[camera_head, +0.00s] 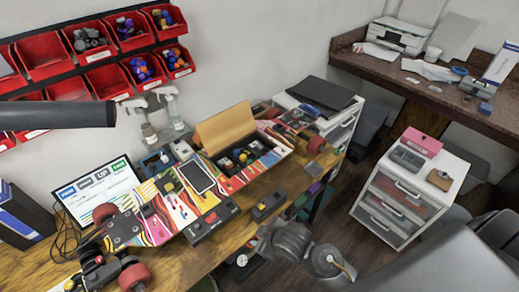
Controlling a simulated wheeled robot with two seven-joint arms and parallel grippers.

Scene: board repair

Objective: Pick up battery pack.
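Two dark boxes lie at the front edge of the wooden workbench, and either could be the battery pack. One is a long black box (211,220) with a small red mark, beside the colourful skateboard deck (172,212). The other is a smaller black box (268,206) further right. Neither is held by anything I can see. Grey rounded parts, seemingly of my arm, stand just in front of the bench, close to the smaller box. I see no fingers of either gripper.
A laptop (99,193) stands at the back left and spray bottles (170,106) at the wall. Red bins (91,41) hang above.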

